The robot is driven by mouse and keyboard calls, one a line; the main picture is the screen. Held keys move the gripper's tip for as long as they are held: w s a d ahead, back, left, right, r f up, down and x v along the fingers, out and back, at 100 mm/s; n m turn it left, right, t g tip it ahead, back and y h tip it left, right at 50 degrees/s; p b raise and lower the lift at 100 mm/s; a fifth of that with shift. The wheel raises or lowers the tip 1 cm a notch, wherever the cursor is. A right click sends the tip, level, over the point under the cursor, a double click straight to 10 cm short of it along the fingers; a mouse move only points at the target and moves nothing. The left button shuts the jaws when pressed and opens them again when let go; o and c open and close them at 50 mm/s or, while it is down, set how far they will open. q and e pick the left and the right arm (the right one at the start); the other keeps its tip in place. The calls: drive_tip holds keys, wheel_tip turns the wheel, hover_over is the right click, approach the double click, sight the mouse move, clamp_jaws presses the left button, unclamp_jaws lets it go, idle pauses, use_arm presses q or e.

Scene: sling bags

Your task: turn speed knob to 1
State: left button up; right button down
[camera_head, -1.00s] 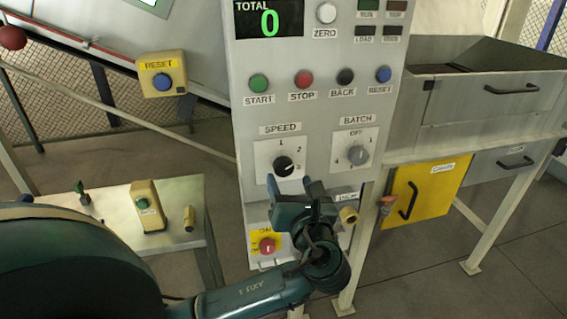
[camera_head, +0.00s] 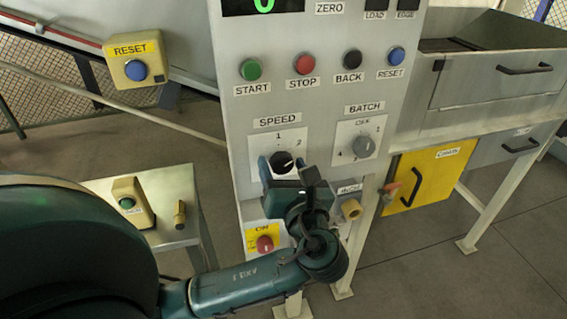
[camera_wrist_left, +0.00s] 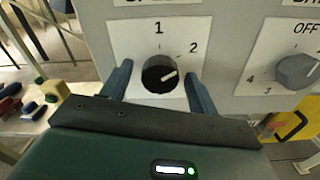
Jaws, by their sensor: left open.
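The black speed knob (camera_head: 283,163) sits on a white dial plate under the SPEED label on the grey panel. In the left wrist view the speed knob (camera_wrist_left: 160,74) has a white pointer line aimed up and right, between the knob and the 2 mark. The 1 mark (camera_wrist_left: 159,27) is straight above the knob. My left gripper (camera_head: 287,168) is open, with one finger on each side of the knob; in the left wrist view its fingers (camera_wrist_left: 158,88) stand apart from the knob with gaps showing. The 3 mark is hidden behind the gripper. My right gripper is not in view.
The grey BATCH knob (camera_head: 363,147) is right of the speed knob. START (camera_head: 250,69), STOP (camera_head: 304,64), BACK (camera_head: 352,60) and RESET buttons sit above. A red knob (camera_head: 265,244) on a yellow plate and a brass-coloured fitting (camera_head: 351,209) are below.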

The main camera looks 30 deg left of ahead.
use_arm(q)
drive_tip(key=c, duration=1)
drive_tip(key=shift+o, duration=0.2)
drive_tip(key=shift+n, duration=0.4)
drive_tip(key=n, duration=0.4)
drive_tip(key=shift+n, duration=0.4)
drive_tip(key=n, duration=0.6)
drive_tip(key=shift+n, duration=0.3)
